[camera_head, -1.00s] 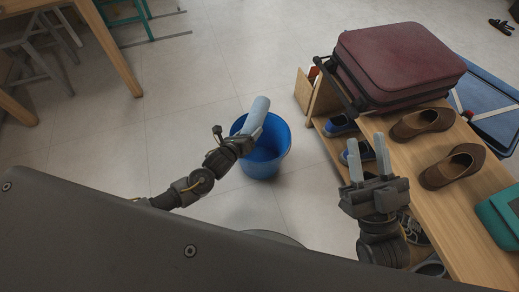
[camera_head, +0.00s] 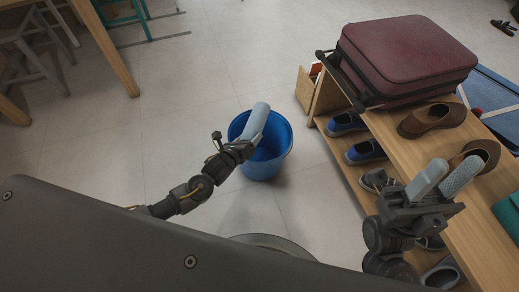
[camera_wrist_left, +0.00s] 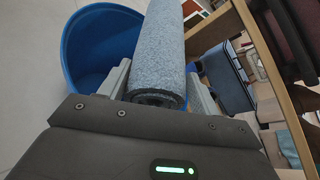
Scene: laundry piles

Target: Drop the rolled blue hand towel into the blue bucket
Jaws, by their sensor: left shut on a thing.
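The rolled blue hand towel (camera_head: 256,121) is a light grey-blue cylinder held by my left gripper (camera_head: 244,144). In the left wrist view the towel (camera_wrist_left: 161,50) lies between the two fingers, which are shut on it. The blue bucket (camera_head: 280,160) stands on the floor. In the head view the towel overlaps the bucket's opening; in the left wrist view the bucket (camera_wrist_left: 75,50) shows behind and left of the towel. The towel appears above the bucket, apart from its bottom. My right gripper (camera_head: 443,178) is open and empty over the wooden shelf at the right.
A wooden shoe shelf (camera_head: 395,135) stands to the right of the bucket, with a dark red suitcase (camera_head: 410,60) and brown shoes (camera_head: 432,119) on top and several shoes below. Wooden table legs (camera_head: 113,50) stand at upper left. Floor around the bucket is clear.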

